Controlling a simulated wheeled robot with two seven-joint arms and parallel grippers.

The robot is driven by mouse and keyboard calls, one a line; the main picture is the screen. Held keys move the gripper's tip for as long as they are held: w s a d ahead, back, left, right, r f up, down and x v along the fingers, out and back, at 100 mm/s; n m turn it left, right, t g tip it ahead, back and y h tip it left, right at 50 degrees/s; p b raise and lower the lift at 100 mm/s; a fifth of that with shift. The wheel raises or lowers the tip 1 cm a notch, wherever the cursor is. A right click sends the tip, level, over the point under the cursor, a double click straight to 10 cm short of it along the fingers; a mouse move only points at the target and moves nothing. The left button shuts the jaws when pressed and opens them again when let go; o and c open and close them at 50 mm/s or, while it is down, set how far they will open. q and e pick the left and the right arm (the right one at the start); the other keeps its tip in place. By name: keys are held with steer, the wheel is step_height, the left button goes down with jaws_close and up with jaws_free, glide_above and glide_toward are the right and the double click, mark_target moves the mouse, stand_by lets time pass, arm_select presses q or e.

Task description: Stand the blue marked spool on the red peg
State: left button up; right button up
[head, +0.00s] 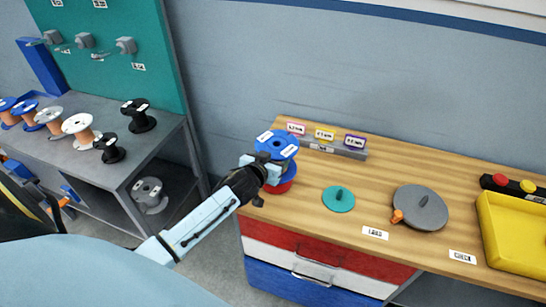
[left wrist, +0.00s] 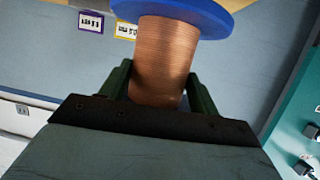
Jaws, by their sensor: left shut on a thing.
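The blue spool (head: 277,144) has blue flanges with white labels on top. It is upright at the left end of the wooden bench, over the red peg's base (head: 281,188). The spool hides the peg itself, and I cannot tell whether the spool touches the base. My left gripper (head: 268,168) is shut on the spool from the left side. In the left wrist view the spool's copper winding (left wrist: 160,62) is between the two green fingers (left wrist: 158,90), below a blue flange. My right gripper is not in view.
A teal disc with a peg (head: 339,199) and a grey disc with a peg and orange knob (head: 420,208) are to the right. A yellow tray (head: 515,232) is at far right. A label rack (head: 330,147) stands behind. Several other spools (head: 78,128) stand on the grey table.

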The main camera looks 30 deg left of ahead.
arm_select(q)
steer(key=shift+f+b, duration=0.4)
steer(key=shift+f, duration=0.15)
stand_by(0.6)
steer(key=shift+f, duration=0.1)
steer(key=shift+f+b, duration=0.8)
steer(key=shift+f, duration=0.6)
stand_by(0.4)
steer(key=shift+f, duration=0.15)
stand_by(0.3)
steer(key=shift+f+b, duration=0.45)
steer(key=shift+f, duration=0.4)
steer(key=shift+s+f, duration=0.15)
steer(key=shift+f, duration=0.05)
